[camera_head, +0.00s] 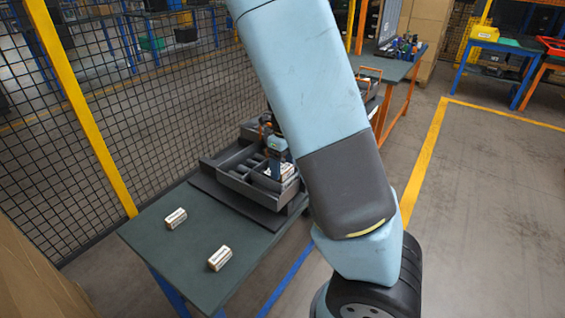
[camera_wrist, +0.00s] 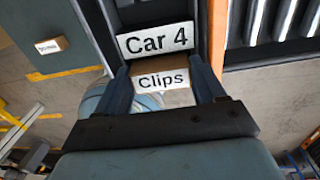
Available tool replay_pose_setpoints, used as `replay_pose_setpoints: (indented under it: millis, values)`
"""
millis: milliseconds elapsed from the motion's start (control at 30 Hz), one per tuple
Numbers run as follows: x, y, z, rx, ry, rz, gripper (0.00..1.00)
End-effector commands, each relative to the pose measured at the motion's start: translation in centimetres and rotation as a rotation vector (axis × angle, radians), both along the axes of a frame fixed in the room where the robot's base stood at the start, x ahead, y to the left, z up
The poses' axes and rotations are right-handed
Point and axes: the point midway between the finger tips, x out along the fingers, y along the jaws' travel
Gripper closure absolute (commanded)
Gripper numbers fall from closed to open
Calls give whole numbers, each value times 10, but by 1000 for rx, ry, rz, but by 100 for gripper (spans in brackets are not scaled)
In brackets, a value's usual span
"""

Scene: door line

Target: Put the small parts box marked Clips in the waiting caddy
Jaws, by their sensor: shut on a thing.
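The small cardboard box marked "Clips" (camera_wrist: 162,80) is between the two dark fingers of my gripper (camera_wrist: 162,88) in the wrist view. My gripper is shut on it. A white plate reading "Car 4" (camera_wrist: 155,40) stands just beyond the box. In the head view my gripper (camera_head: 279,162) is low over the right part of the grey caddy (camera_head: 232,184), which has several compartments. A pale patch there is partly hidden, and I cannot tell whether it is the box or the plate. Whether the box touches the caddy is unclear.
Two small labelled boxes lie on the green table: one near the fence side (camera_head: 175,218), one nearer the front (camera_head: 219,258). The caddy stands on a dark board (camera_head: 241,207). A mesh fence (camera_head: 130,130) runs along the left. Open floor lies to the right.

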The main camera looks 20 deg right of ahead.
Motion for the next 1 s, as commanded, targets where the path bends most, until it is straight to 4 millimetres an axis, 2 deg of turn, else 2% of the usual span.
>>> replay_pose_setpoints:
  millis: [333,367,633,1000]
  values:
    - [0,0,-1,0,0,0,61]
    - [0,0,-1,0,0,0,28]
    - [0,0,-1,0,0,0,2]
    - [1,-1,5,-1,-4,1,1]
